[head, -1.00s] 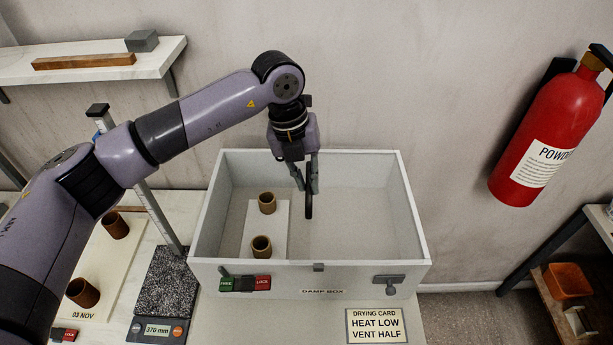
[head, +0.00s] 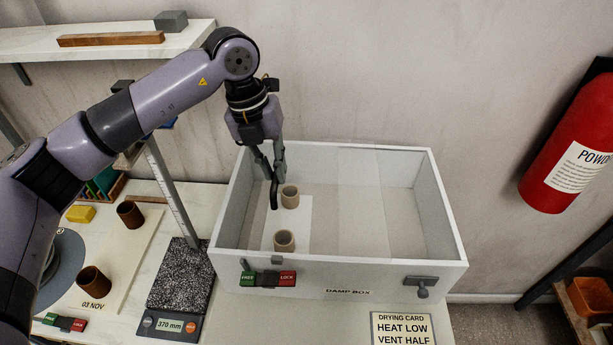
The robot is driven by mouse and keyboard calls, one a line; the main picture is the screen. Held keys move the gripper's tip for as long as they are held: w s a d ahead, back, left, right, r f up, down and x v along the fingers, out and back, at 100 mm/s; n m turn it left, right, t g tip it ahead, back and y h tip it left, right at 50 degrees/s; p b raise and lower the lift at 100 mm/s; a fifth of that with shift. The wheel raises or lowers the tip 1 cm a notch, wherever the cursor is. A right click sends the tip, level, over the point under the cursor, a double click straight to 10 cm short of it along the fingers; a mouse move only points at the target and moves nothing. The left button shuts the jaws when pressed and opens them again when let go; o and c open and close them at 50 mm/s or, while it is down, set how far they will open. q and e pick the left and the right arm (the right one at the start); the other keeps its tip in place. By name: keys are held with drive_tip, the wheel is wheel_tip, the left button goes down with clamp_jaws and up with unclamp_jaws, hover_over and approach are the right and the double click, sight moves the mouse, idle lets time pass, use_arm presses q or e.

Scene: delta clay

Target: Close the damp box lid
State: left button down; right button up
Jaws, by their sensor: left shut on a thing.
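The damp box (head: 440,268) is a white open-topped box on the bench, its label on the front wall. A clear, slightly hazy lid panel (head: 322,190) lies over its left part, over two cups (head: 290,196) that look pale through it. Faint edges cross the box right of the middle; I cannot tell which is the lid's end. My left gripper (head: 273,180) is above the left part, shut on the lid's dark upright handle (head: 274,195). A small grey tab (head: 277,260) is at the front rim, above the green and red FREE/LOCK latch (head: 268,279). My right gripper is not in view.
A grey knob (head: 422,286) sticks out at the front right. Left of the box stand a height gauge (head: 166,190) on a speckled base, two brown cups and a yellow block (head: 81,214). A drying card (head: 401,328) is in front. A red extinguisher (head: 571,150) hangs at right.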

use_arm(q)
drive_tip(key=a+b, duration=0.2)
drive_tip(key=a, duration=0.5)
drive_tip(key=shift+a, duration=0.25)
drive_tip(key=c, duration=1.7)
unclamp_jaws()
drive_tip(key=shift+a, duration=0.25)
drive_tip(key=shift+o, duration=0.2)
drive_tip(key=shift+d, duration=0.1)
